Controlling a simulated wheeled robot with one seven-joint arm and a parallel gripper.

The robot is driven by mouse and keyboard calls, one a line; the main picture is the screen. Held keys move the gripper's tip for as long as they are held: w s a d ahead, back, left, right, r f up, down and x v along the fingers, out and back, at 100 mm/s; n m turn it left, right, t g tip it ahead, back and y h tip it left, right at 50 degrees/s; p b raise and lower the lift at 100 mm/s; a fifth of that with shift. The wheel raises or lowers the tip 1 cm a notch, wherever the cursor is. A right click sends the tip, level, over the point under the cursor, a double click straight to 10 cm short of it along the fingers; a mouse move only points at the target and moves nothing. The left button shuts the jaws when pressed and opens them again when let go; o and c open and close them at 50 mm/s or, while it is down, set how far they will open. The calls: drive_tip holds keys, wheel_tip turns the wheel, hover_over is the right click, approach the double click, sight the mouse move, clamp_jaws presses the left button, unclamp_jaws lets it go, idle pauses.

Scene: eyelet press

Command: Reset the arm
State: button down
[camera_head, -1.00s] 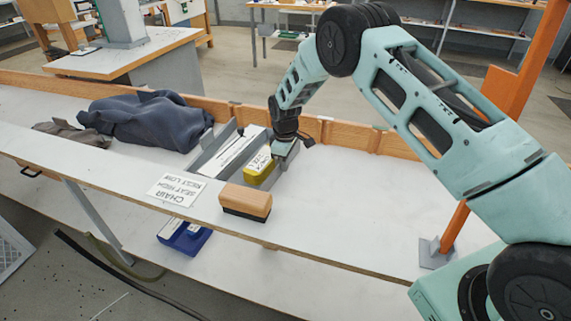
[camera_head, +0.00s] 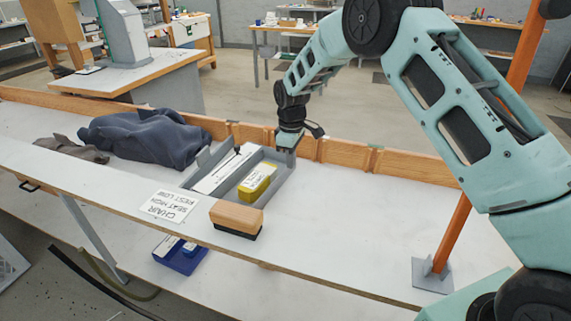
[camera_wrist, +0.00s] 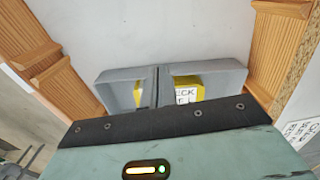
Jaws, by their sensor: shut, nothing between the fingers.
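My gripper (camera_head: 287,153) is at the back right end of the grey tray (camera_head: 270,187), just above its rim in the head view. It is shut and empty. The yellow block (camera_head: 257,181) with a white label lies in the tray's right compartment, apart from my gripper. A long white labelled box (camera_head: 226,168) lies in the left compartment. In the wrist view my gripper's dark front edge (camera_wrist: 160,122) covers the lower part, and its fingertips are hard to make out. The tray (camera_wrist: 115,88) and a part of the yellow block (camera_wrist: 180,90) show beyond it.
Dark cloth (camera_head: 145,136) is heaped to the left. A wooden rail (camera_head: 350,157) runs along the back edge. The bench right of the tray is clear up to the orange post (camera_head: 449,238).

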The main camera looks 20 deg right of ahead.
drive_tip(key=shift+r, duration=0.25)
drive_tip(key=s+a+r+m+y+p, duration=0.1)
drive_tip(key=s+a+r, duration=0.55)
drive_tip(key=s, duration=0.35)
drive_tip(key=s+a+r, duration=0.6)
drive_tip(key=s+r, duration=0.1)
drive_tip(key=s, duration=0.4)
drive_tip(key=s+d+r, duration=0.1)
drive_tip(key=s, duration=1)
drive_tip(key=s+d+r+m, duration=0.1)
drive_tip(key=s+d+r, duration=0.1)
drive_tip(key=s, duration=0.8)
drive_tip(key=shift+s+d+m+p, duration=0.2)
drive_tip(key=shift+s+m+p, duration=0.1)
drive_tip(key=shift+s+p, duration=0.1)
